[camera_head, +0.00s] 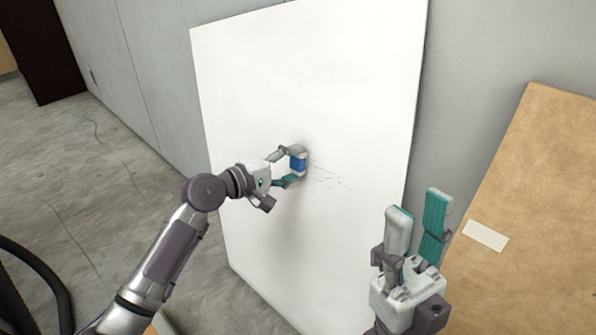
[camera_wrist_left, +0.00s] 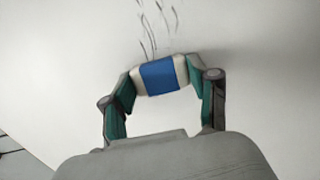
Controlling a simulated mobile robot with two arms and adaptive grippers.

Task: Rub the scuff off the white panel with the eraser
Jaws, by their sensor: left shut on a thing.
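The white panel (camera_head: 300,75) leans against the grey wall. The scuff (camera_head: 328,174) is a patch of thin dark marks near its middle; the marks also show in the left wrist view (camera_wrist_left: 158,25), just beyond the eraser. My left gripper (camera_head: 294,166) is shut on the eraser (camera_head: 298,163), a white block with a blue sleeve (camera_wrist_left: 160,76). The eraser is at the panel's face, just left of the scuff; whether it touches is hard to tell. My right gripper (camera_head: 420,226) is open and empty, in front of the panel's lower right edge.
A brown board (camera_head: 540,190) with a pale label (camera_head: 486,236) leans at the right, near my right gripper. Concrete floor (camera_head: 90,190) lies open at the left. A black hose (camera_head: 45,280) is at the lower left, and a dark cabinet (camera_head: 42,45) stands at the far left.

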